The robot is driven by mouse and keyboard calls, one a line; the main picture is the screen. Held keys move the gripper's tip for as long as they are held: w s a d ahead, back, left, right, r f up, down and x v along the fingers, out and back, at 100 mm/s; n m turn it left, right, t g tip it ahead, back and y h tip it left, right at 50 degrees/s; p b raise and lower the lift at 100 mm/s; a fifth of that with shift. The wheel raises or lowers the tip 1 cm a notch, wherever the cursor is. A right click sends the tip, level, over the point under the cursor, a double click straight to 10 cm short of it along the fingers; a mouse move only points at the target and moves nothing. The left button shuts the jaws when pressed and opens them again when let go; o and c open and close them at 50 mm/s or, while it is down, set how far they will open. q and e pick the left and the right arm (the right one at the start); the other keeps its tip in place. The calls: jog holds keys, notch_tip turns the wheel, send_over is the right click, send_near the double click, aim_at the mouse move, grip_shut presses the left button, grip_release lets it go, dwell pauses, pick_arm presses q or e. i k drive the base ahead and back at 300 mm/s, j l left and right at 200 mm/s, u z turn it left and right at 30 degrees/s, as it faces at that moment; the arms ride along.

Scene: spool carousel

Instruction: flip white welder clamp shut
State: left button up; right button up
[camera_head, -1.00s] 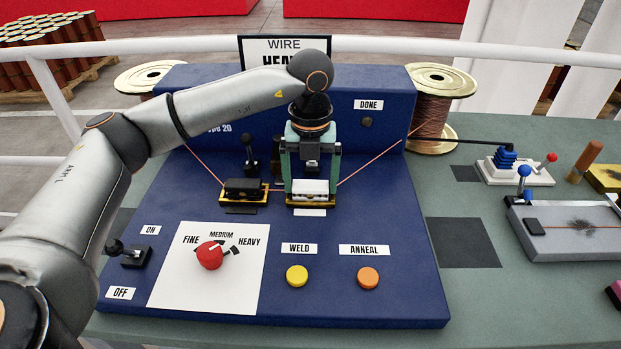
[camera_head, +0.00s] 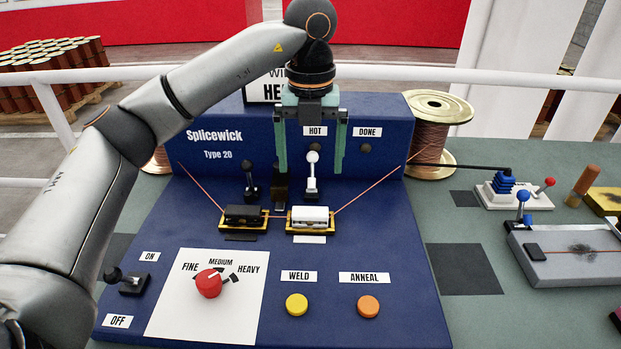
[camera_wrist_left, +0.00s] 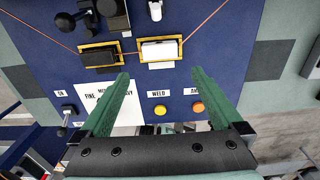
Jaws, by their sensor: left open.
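The white welder clamp (camera_head: 311,214) sits on a yellow base at the right of the blue welder's middle. Its white-knobbed lever (camera_head: 312,172) stands roughly upright just behind the white block. My left gripper (camera_head: 311,168) is open and empty, its green fingers pointing down above the clamp, one on each side of the lever in the picture. In the left wrist view the clamp (camera_wrist_left: 160,50) lies beyond the fingertips, apart from them, and its white knob (camera_wrist_left: 155,11) shows near the top edge. I cannot tell whether the clamp is latched. My right gripper is out of view.
The black clamp (camera_head: 245,216) with its upright black lever (camera_head: 249,178) stands just left. Copper wire runs through both clamps. A red dial (camera_head: 208,284), a yellow button (camera_head: 297,305) and an orange button (camera_head: 368,307) are in front. A wire spool (camera_head: 432,140) stands behind right.

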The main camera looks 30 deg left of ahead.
aim_at(312, 172)
jog(key=k, duration=1)
